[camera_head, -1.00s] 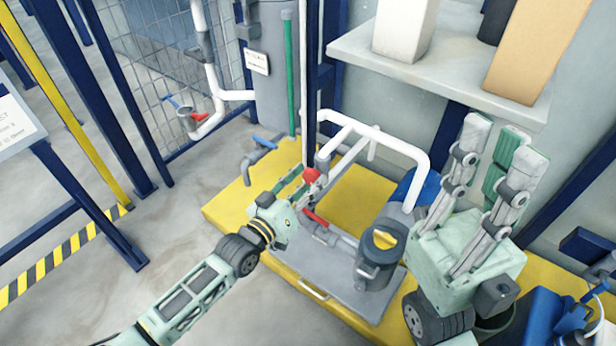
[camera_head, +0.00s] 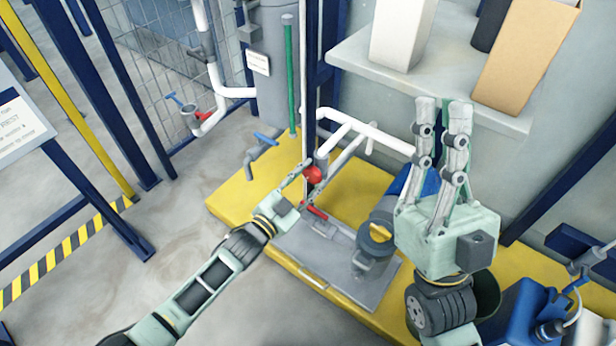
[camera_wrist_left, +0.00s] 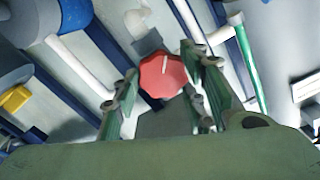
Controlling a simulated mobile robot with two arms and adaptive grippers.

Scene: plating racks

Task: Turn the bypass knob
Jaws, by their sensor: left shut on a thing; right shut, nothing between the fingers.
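The red lobed knob (camera_head: 313,174) stands above the metal plate of the yellow skid, by the white pipe frame. In the left wrist view the knob (camera_wrist_left: 162,76) has a pale line on its face and sits between the fingers. My left gripper (camera_head: 303,172) reaches it from the lower left and is shut on it. My right gripper (camera_head: 442,104) is shut and empty, with its fingers pointing up, right of the pipe frame. No label on the knob is readable, so I cannot tell whether it is the bypass knob.
The white pipe frame (camera_head: 365,130) rises close behind the knob. A red lever handle (camera_head: 313,210) and a grey cylinder with a ring top (camera_head: 376,240) are on the plate. A shelf (camera_head: 400,82) with boxes overhangs at the upper right.

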